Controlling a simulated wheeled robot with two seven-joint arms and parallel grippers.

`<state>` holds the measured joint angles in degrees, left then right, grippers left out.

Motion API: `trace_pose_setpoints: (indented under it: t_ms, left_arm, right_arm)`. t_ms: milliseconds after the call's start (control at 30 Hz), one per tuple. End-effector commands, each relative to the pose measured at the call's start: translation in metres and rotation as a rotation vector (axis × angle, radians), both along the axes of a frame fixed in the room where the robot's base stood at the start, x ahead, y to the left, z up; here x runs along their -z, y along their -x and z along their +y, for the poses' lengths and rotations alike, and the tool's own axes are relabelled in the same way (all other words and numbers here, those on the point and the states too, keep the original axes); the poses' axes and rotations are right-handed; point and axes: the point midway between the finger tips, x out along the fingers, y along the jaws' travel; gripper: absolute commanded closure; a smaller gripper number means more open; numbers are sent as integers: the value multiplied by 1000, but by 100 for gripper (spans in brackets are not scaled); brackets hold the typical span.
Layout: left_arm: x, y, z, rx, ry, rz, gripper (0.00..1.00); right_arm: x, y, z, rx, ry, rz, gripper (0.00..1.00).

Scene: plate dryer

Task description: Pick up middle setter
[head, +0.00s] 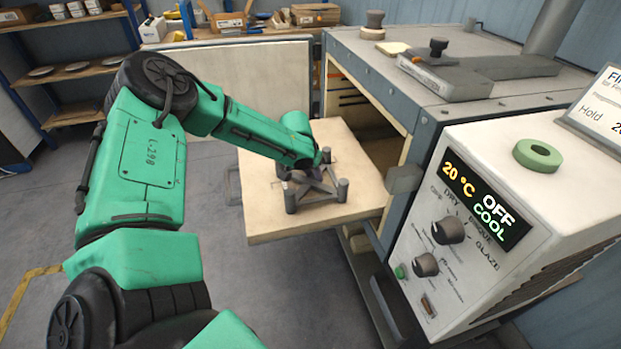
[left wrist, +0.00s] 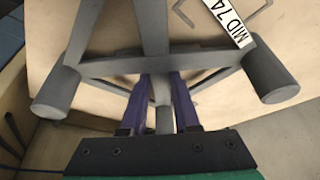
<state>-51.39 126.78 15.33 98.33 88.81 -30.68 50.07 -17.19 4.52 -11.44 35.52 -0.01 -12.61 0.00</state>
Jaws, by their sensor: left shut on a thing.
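The middle setter is a grey metal frame (head: 316,190) with round posts at its corners, over the pale board (head: 262,224) that sticks out of the open kiln. In the left wrist view the setter's bars (left wrist: 110,66) fill the middle, with a white label reading "MID 74" (left wrist: 228,22) beyond them. My left gripper (head: 300,176) reaches down to the setter from the left. In the left wrist view its two purple fingers are shut on a grey part of the setter. I cannot tell whether the setter's posts touch the board. My right gripper is not in view.
The kiln (head: 425,112) stands open behind the board. Shelves (head: 75,77) with plates stand at the far left. Grey floor is clear below the board.

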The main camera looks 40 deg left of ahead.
Motion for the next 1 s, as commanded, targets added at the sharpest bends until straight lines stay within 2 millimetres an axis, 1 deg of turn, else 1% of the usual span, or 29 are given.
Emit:
trace_pose_setpoints:
  t_ms: [167,267,367,467,500,600,700,800,867,967,1000]
  left_arm:
    - [-6,-1,0,-1,1,-3,100]
    - [-19,-2,0,-1,1,-6,100]
    - [-44,-3,0,-1,2,-10,100]
    - [-82,-3,0,-1,2,-14,100]
    - [-98,-2,0,0,3,-14,100]
    - [-135,-2,0,-1,1,-10,100]
    - [-165,-1,0,-1,0,-7,100]
    - [-186,-1,0,0,-1,-5,100]
    - [-195,-1,0,1,-1,-4,100]
    - [-209,0,0,1,-1,-2,100]
    - [-214,0,0,1,-1,-1,100]
  right_arm:
    - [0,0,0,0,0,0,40]
    - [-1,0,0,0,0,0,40]
    - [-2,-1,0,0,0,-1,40]
    - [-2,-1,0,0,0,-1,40]
    - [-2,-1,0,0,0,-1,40]
    - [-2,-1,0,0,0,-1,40]
    - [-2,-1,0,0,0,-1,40]
    - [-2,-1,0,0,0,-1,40]
    - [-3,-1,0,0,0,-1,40]
    - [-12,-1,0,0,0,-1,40]
    - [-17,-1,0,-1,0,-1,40]
